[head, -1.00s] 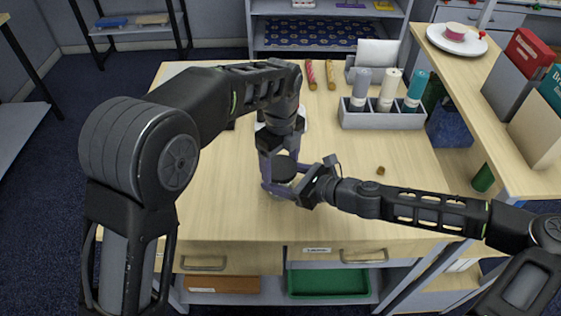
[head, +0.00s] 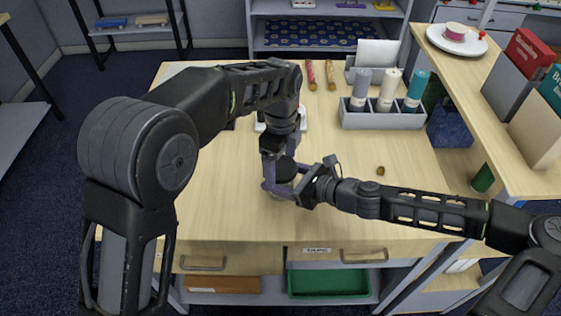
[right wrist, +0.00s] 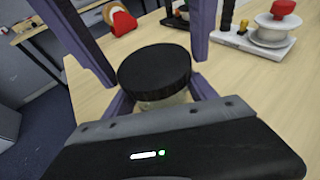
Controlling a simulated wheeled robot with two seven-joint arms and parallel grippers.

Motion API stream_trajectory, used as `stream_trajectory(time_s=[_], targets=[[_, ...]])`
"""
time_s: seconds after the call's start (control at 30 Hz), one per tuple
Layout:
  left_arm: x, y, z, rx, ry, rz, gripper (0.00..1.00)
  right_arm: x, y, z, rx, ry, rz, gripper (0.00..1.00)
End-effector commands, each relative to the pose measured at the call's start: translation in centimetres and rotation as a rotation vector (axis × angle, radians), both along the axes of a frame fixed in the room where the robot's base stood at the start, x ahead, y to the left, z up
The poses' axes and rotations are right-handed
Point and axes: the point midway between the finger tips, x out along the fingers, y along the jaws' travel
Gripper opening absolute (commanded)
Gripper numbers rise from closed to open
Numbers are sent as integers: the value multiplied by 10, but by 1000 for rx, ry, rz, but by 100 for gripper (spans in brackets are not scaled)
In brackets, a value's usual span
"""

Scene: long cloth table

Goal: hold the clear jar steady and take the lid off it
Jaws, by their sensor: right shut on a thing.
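The clear jar (right wrist: 162,101) stands on the table with its round black lid (right wrist: 154,68) on top; the lid also shows in the head view (head: 286,171). My right gripper (head: 278,190) reaches in from the right and is shut on the jar below the lid, its fingers on both sides in the right wrist view. My left gripper (head: 277,158) points down from above. In the right wrist view its two purple fingers stand wide apart, one on each side of the lid, with small gaps visible. Most of the jar is hidden by the grippers in the head view.
A grey bin (head: 384,119) with several bottles stands at the back right of the table (head: 220,195). A small brown object (head: 380,170) lies right of the jar, beyond my right forearm. The front left of the table is clear.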

Motion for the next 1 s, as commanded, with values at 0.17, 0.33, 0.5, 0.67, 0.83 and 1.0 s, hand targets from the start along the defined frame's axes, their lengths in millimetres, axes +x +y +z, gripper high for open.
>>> stream_trajectory(time_s=[0.17,0.33,0.5,0.67,0.83,1.0], targets=[[0,0,0,0,0,-1,97,0,0,0,0,0,0,0],[0,0,0,0,0,-1,97,0,0,0,0,0,0,0],[0,-1,10,-2,-1,-1,97,0,0,0,0,0,0,0],[0,0,31,-2,-1,0,97,0,0,0,0,0,0,0],[0,0,44,-1,0,-1,97,0,0,0,0,0,0,0],[0,0,45,0,1,-1,97,0,0,0,0,0,0,0]])
